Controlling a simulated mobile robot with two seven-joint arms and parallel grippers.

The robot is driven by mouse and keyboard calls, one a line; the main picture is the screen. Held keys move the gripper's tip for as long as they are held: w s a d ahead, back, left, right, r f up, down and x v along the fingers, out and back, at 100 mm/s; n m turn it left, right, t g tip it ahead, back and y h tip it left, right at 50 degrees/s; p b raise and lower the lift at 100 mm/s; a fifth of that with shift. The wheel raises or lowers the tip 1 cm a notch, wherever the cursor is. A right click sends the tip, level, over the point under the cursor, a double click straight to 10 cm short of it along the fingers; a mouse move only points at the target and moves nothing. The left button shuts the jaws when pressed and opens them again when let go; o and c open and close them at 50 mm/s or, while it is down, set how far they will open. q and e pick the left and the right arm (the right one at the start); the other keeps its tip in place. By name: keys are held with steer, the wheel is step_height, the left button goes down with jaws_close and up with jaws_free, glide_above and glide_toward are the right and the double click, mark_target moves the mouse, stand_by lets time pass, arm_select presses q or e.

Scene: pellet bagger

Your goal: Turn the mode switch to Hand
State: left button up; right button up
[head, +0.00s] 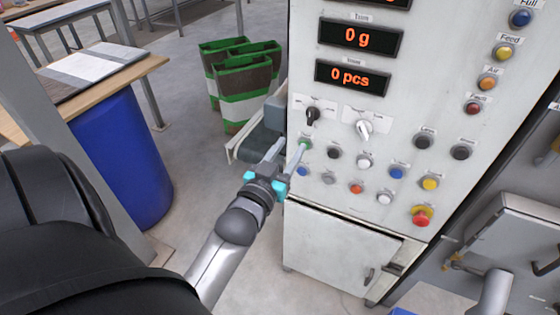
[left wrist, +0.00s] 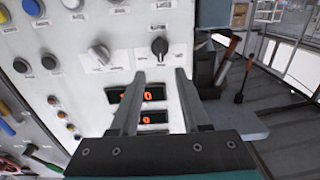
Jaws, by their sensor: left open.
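Two rotary switches sit side by side on the white control panel (head: 335,215): a black knob (head: 312,115) on the left and a light grey knob (head: 363,129) on the right. Their labels are too small to read, so I cannot tell which is the mode switch. The black knob (left wrist: 159,47) and grey knob (left wrist: 98,55) also show in the left wrist view. The black handle looks nearly upright; the grey one is tilted. My left gripper (head: 291,148) is open and empty, below and left of the black knob; its fingers (left wrist: 160,76) point toward the panel. My right gripper is out of view.
Push buttons lie below the knobs, including a red emergency stop (head: 422,216). Displays reading 0 g (head: 362,36) and 0 pcs (head: 352,77) are above. Green-and-white bags (head: 240,85), a blue drum (head: 122,155) and a wooden table (head: 100,80) stand to the left.

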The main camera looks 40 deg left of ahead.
arm_select(q)
steer(key=shift+v, duration=2.15)
